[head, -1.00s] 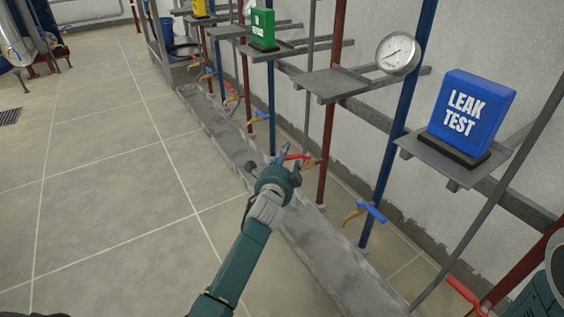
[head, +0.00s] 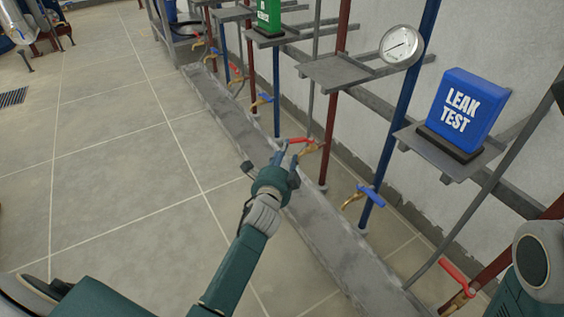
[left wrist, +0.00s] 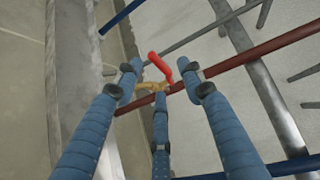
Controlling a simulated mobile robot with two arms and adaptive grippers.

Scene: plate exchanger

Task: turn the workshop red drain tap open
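A drain tap with a red lever handle (head: 296,140) and brass body (head: 312,148) sits low on a dark red pipe, above a grey trough. My left gripper (head: 287,152) is right at this tap in the head view, with its fingers just short of or beside the handle. In the left wrist view the red handle (left wrist: 162,64) stands beyond and between the spread blue fingertips (left wrist: 160,82). The lower finger overlaps the brass body in that picture; contact cannot be told. The left gripper is open. My right gripper is out of view.
A blue-handled tap (head: 371,194) and another red-handled tap (head: 456,277) are nearer on the right. A pressure gauge (head: 401,46), a blue leak test sign (head: 464,112) and metal shelves hang above.

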